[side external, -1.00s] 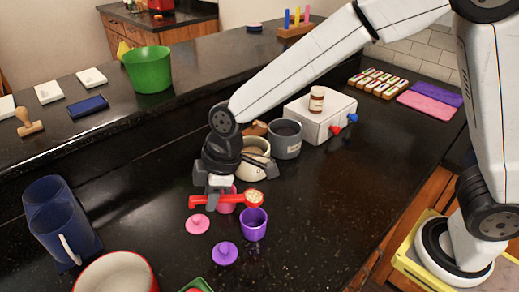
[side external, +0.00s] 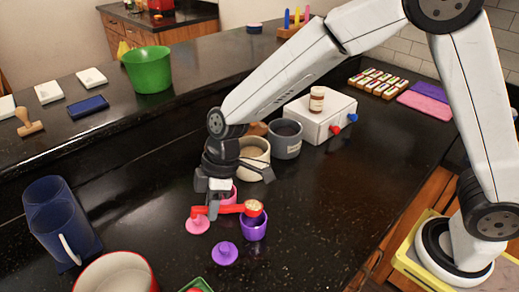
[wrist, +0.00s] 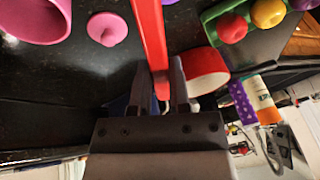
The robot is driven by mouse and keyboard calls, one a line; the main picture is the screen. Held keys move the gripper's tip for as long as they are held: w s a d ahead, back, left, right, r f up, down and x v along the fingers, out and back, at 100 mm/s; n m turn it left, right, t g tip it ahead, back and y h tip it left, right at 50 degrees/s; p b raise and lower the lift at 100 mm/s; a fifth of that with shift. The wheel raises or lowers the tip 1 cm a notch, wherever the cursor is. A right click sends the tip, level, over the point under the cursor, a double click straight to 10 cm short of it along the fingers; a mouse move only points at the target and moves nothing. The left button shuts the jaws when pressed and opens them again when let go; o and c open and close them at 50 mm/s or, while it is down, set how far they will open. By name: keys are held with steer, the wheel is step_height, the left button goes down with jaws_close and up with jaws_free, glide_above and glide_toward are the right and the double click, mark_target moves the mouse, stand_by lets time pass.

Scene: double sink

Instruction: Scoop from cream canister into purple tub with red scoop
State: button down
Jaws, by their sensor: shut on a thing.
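My gripper (side external: 213,211) is shut on the handle of the red scoop (side external: 231,208); the handle also shows between the fingers in the wrist view (wrist: 150,40). The scoop's bowl holds pale, grainy contents (side external: 254,207) and is over the mouth of the purple tub (side external: 253,230). I cannot tell whether bowl and rim touch. The tub stands upright, and its inside is mostly hidden by the scoop. The cream canister (side external: 256,152) stands open behind my gripper, partly covered by it.
A pink tub (side external: 230,195) is close behind the scoop handle. A pink lid (side external: 198,225) and a purple lid (side external: 225,253) lie in front. A grey canister (side external: 287,140) stands beside the cream one. A blue pitcher (side external: 60,220) is at left. The counter right of the tub is clear.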

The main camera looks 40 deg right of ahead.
steer(key=g+y, duration=0.1)
steer(key=g, duration=0.1)
steer(key=g+y, duration=0.1)
steer(key=g, duration=0.2)
steer(key=shift+f+n, duration=0.15)
steer(key=shift+n, duration=0.15)
steer(key=shift+s+a+f+n+g+y, duration=0.15)
steer(key=shift+g+y, duration=0.3)
steer(key=shift+g, duration=0.75)
steer(key=shift+w+d+r+n+g+y, duration=0.15)
steer(key=shift+g+y, duration=0.3)
steer(key=shift+g, duration=0.75)
steer(key=shift+s+a+f, duration=0.1)
steer(key=shift+r, duration=2.05)
steer(key=w+d+f+m+t+y, duration=0.1)
steer(key=w+d+m+t, duration=0.1)
steer(key=d+m+t, duration=0.6)
steer(key=w+d+f+m+t+y, duration=0.1)
steer(key=w+d+f+m+t, duration=0.1)
steer(key=d+m+t, duration=0.7)
steer(key=w+d, duration=0.1)
steer(key=d, duration=0.7)
steer(key=shift+d+m+t+y, duration=0.15)
steer(key=shift+m+t+y, duration=0.15)
steer(key=shift+t, duration=0.1)
